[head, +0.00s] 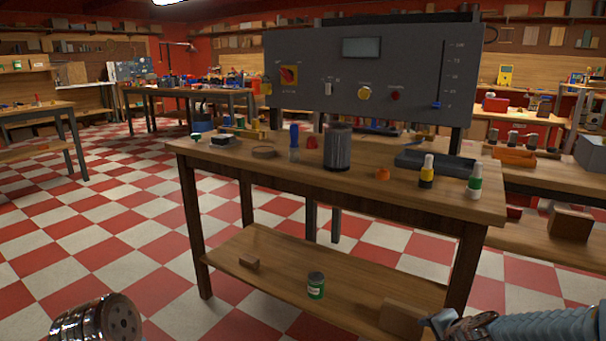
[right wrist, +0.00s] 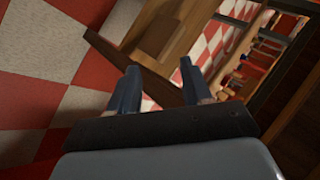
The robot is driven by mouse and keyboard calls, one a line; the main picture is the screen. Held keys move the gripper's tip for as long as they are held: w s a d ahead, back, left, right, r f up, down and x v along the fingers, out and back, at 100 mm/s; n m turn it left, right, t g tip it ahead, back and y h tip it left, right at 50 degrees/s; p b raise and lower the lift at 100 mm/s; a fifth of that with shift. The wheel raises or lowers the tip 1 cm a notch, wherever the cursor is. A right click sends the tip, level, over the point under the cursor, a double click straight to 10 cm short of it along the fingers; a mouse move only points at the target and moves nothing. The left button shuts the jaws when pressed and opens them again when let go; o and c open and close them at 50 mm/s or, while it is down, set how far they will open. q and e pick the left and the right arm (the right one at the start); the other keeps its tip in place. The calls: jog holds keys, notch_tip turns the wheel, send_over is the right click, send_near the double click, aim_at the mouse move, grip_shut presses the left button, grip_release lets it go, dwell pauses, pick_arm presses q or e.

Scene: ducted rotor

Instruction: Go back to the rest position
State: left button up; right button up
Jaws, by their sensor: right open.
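My right arm comes in at the bottom right of the head view, low in front of the workbench (head: 375,185). My right gripper (right wrist: 158,84) shows in the right wrist view with its two blue-grey fingers apart and nothing between them. A bench edge and checkered floor lie beyond the fingers. A shiny metal rounded part with holes stands at the bottom left of the head view, and I cannot tell whether it belongs to my left arm. No left gripper fingers show.
A control panel (head: 370,75) stands behind. A green can (head: 316,285) sits on the lower shelf. Floor at left is clear.

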jog(key=s+a+f+n+g+y, duration=0.1)
jog(key=s+a+f+n, duration=0.15)
jog(key=f, duration=0.35)
jog(key=s+a+f+n+g, duration=0.1)
jog(key=s+a+f+g, duration=0.15)
jog(key=a+f, duration=0.2)
jog(key=s+a+f+n+g+y, duration=0.1)
jog(key=s+a+f+n, duration=0.15)
jog(key=f, duration=0.35)
jog(key=s+a+f+n+g, duration=0.2)
jog(key=s+a+f, duration=0.3)
jog(key=s, duration=0.3)
jog(key=s+a+f+n+g+y, duration=0.1)
jog(key=s+a+f+n, duration=0.2)
jog(key=s, duration=0.5)
notch_tip(320, 180, down, 2)
jog(key=shift+a+f+g, duration=0.25)
jog(key=shift+a+g, duration=0.1)
jog(key=shift+a, duration=0.55)
jog(key=shift+d, duration=0.1)
